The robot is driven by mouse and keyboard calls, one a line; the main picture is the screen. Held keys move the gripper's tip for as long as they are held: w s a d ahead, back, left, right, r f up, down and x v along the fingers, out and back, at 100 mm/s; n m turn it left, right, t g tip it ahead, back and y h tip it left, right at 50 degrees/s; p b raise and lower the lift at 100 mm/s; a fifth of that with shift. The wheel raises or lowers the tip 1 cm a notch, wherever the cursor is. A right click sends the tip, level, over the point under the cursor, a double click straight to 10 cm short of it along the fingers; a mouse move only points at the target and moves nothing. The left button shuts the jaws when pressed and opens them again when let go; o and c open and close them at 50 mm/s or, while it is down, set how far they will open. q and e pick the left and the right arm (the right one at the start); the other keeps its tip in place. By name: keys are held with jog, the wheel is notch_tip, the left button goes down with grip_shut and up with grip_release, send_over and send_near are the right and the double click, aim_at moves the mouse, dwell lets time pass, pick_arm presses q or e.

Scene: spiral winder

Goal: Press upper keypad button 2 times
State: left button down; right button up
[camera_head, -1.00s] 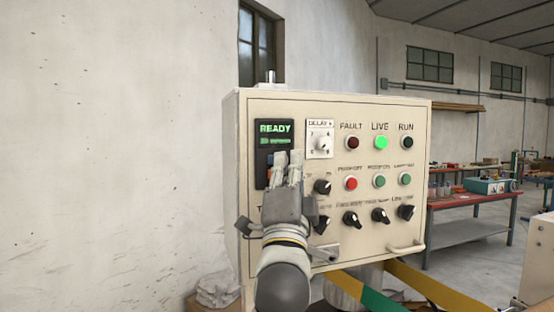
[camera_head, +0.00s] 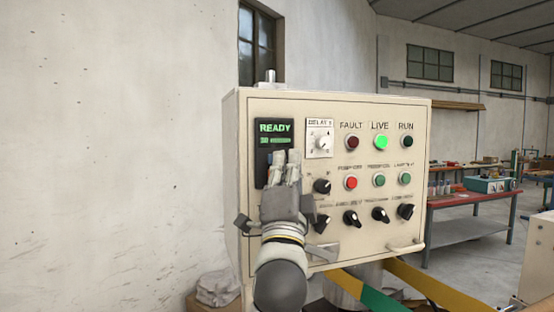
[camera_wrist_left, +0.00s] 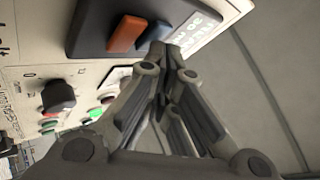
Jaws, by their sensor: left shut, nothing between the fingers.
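The black keypad unit (camera_head: 262,134) with its green READY display is at the upper left of the control panel's face (camera_head: 330,228). In the left wrist view it carries a blue button (camera_wrist_left: 152,33) and an orange button (camera_wrist_left: 126,33) side by side; the blue one is nearer the display lettering. My left gripper (camera_head: 285,154) is shut and empty, in front of the keypad's lower right part, and hides some of it. In the wrist view its fingertips (camera_wrist_left: 163,52) are close to the blue button; I cannot tell whether they touch it. My right gripper is not in view.
Right of the keypad are a delay dial (camera_head: 320,141), a red button (camera_head: 351,183), green buttons, a lit green lamp (camera_head: 381,142) and black knobs (camera_head: 380,215). A handle (camera_head: 406,247) juts out at the lower right. A red workbench (camera_head: 470,200) stands behind.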

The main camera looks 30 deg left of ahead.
pick_arm(q)
jog(key=shift+a, duration=0.1)
dwell(0.6)
jog(key=shift+s+d, duration=0.5)
jog(key=shift+d, duration=0.1)
jog(key=shift+s+d, duration=1.65)
jog(key=shift+d, duration=0.2)
dwell(0.6)
